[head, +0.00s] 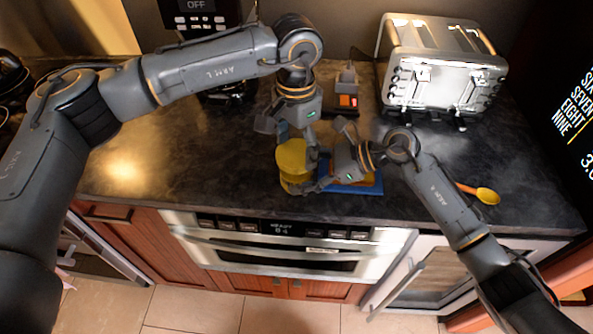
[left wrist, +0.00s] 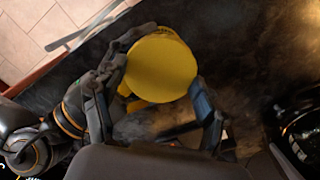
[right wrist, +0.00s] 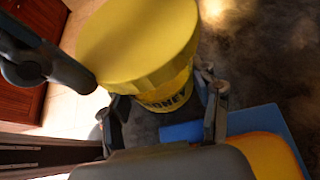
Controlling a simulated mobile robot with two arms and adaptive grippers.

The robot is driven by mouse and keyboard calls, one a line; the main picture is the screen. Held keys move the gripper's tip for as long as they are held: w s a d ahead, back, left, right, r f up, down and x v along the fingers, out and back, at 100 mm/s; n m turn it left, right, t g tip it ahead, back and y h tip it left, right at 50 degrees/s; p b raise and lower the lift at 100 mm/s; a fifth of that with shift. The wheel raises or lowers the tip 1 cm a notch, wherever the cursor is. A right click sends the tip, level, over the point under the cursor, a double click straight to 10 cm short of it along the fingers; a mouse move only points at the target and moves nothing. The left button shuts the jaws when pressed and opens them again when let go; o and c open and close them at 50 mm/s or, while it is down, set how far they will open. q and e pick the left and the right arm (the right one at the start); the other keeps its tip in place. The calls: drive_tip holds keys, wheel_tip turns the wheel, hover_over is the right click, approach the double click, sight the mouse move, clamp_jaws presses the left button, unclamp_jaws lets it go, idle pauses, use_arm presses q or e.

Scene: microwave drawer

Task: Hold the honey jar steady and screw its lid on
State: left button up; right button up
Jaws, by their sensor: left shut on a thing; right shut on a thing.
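The honey jar stands near the counter's front edge, with its yellow lid (head: 291,157) on top. The jar's yellow body with HONEY lettering (right wrist: 168,99) shows under the lid in the right wrist view. My left gripper (head: 298,148) reaches down from above, its fingers on opposite sides of the lid (left wrist: 160,68), shut on it. My right gripper (right wrist: 165,118) comes in lower from the right and is shut on the jar body below the lid. The lid covers the jar's mouth. I cannot tell how far the threads are engaged.
A blue board (head: 345,188) with an orange top lies right of the jar, close to my right gripper. An orange spoon (head: 486,196) lies farther right. A silver toaster (head: 440,65) and a small red-lit device (head: 346,101) stand behind. The counter's left part (head: 150,160) is clear.

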use_arm(q)
drive_tip(key=o, duration=1.2)
drive_tip(key=shift+f, duration=0.1)
drive_tip(key=n, duration=0.6)
drive_tip(key=shift+n, duration=0.3)
drive_tip(key=n, duration=0.7)
drive_tip(key=c, duration=1.1)
drive_tip(key=m, duration=1.3)
drive_tip(key=shift+m, duration=0.4)
